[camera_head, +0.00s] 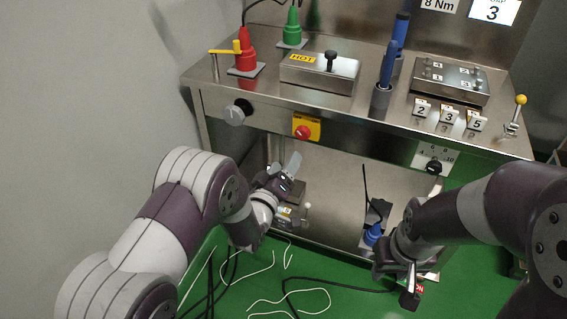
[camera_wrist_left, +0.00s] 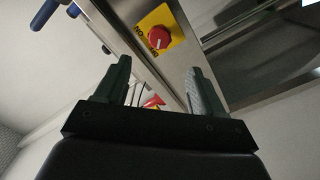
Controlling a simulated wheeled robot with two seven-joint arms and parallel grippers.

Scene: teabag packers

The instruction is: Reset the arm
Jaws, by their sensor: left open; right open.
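My left gripper (camera_head: 291,168) is in front of the open lower bay of the steel bench, below the yellow plate with a red rotary switch (camera_head: 305,128). In the left wrist view my left gripper's fingers (camera_wrist_left: 158,85) are apart with nothing between them, and the red switch (camera_wrist_left: 158,38) shows beyond them. My right gripper (camera_head: 398,290) hangs at the lower right, near the bench's lower edge. It is open, and its fingers are partly hidden by the wrist.
The steel bench (camera_head: 385,137) carries red (camera_head: 245,52) and green (camera_head: 291,28) cone-shaped plugs, a HOT-labelled block (camera_head: 320,72), blue-handled tools (camera_head: 388,65) and numbered tags. Cables (camera_head: 320,290) lie on the green floor. A wall stands close at left.

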